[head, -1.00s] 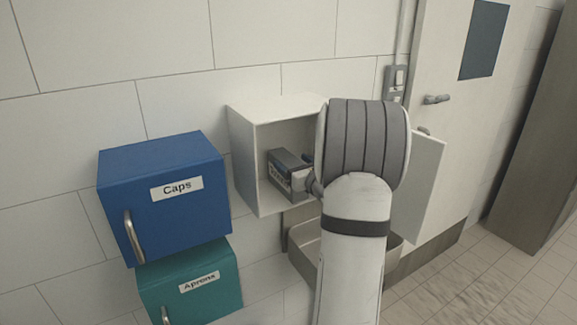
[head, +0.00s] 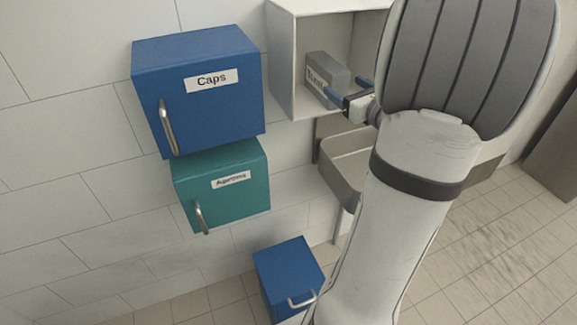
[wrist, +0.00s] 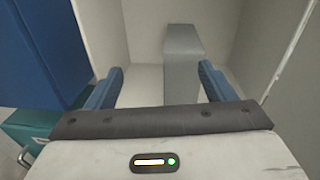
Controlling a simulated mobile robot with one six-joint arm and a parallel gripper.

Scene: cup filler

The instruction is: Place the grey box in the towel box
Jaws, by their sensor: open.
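The grey box (head: 331,70) stands inside an open white wall box (head: 283,60), which I take to be the towel box, though no towel label shows. The grey box has lettering on its side that I cannot read. My gripper (head: 348,89) is at the mouth of the white box, with its two blue fingers apart. In the wrist view the grey box (wrist: 183,75) rests on the floor of the white box (wrist: 141,76), ahead of my open gripper (wrist: 161,69) and nearer the right finger. No finger visibly grips it.
A blue Caps box (head: 200,100) and a teal Aprons box (head: 222,195) are on the wall to the left, both shut. A grey basin (head: 345,165) is below the white box. A small blue box (head: 287,275) is lower down. My arm hides the right side.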

